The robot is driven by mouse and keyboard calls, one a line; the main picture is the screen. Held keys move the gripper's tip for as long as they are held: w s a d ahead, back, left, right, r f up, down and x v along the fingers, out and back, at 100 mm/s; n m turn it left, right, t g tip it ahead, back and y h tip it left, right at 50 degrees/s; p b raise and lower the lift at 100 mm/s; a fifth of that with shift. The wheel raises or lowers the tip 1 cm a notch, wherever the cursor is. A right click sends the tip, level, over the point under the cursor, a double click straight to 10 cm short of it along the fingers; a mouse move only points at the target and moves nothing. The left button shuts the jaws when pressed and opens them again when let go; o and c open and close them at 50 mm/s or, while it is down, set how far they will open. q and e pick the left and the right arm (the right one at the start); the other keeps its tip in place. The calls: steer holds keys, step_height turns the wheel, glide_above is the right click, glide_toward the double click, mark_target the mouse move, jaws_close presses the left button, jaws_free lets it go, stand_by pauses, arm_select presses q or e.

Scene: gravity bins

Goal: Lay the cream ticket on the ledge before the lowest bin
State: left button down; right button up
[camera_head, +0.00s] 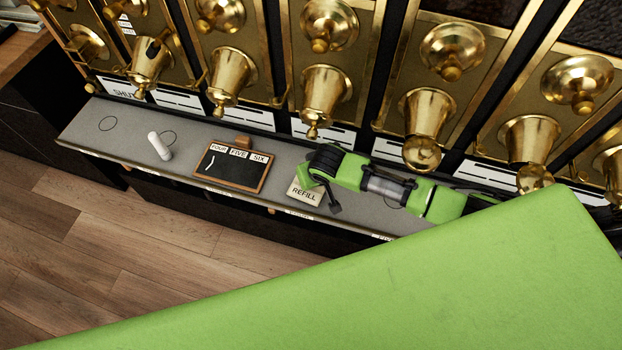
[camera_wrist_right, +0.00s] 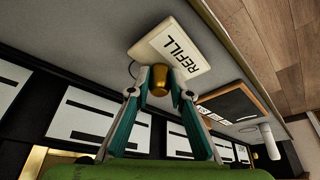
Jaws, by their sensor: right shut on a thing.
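The cream ticket (camera_head: 305,194), printed REFILL, is at the grey ledge (camera_head: 112,138) below the row of brass-fitted bins. My right gripper (camera_head: 321,172) reaches in from the right. Which bin is lowest cannot be told from the fill. My left gripper is not in view.
A black slate (camera_head: 231,168) marked FOUR, FIVE, SIX lies left of the ticket. Brass spouts (camera_head: 324,100) overhang the ledge's back. Green bodywork of mine fills the front right.

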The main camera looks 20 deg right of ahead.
steer(key=shift+f, duration=0.5)
steer(key=o, duration=1.1)
steer(key=shift+r, duration=0.15)
steer(key=v, duration=1.1)
steer(key=shift+s+r, duration=0.15)
steer(key=shift+r, duration=0.25)
